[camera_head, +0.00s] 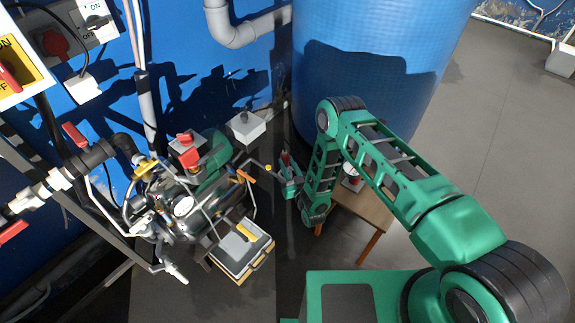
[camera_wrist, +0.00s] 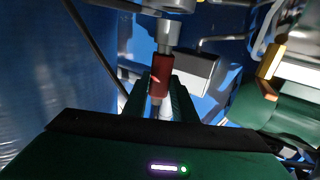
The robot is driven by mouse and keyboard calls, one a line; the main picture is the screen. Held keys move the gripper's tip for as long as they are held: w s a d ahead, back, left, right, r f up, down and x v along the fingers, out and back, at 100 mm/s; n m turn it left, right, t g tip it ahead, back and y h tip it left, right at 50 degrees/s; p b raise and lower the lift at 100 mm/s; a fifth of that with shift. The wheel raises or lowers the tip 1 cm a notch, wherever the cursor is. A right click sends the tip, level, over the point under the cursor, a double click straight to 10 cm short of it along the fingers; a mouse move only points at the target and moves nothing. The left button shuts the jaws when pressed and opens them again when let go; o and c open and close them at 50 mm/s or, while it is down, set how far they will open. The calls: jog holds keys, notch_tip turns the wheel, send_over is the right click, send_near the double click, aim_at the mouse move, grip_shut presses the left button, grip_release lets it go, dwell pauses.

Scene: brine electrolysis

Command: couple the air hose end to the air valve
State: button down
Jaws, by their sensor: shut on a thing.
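My gripper (camera_head: 289,178) is beside the compressor, low in front of the blue tank. In the wrist view its two green fingers (camera_wrist: 160,100) are shut on a dark red sleeve, which I take to be the air hose end (camera_wrist: 160,76). An orange-handled valve, likely the air valve (camera_head: 246,176), is on the compressor's right side.
The compressor (camera_head: 183,228) with red caps and pipes stands left of my gripper. A grey box (camera_head: 246,127) is behind. A large blue tank (camera_head: 370,70) rises behind my arm. A small wooden table (camera_head: 362,213) is right. A grey tray (camera_head: 240,252) is in front. Floor at right is clear.

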jog(key=shift+f, duration=2.35)
dwell(3.0)
jog(key=c, duration=1.4)
grip_release()
jog(key=shift+s, duration=0.1)
jog(key=v, duration=1)
jog(key=shift+s+d, duration=0.15)
jog(key=shift+s, duration=0.15)
jog(key=shift+w, duration=0.1)
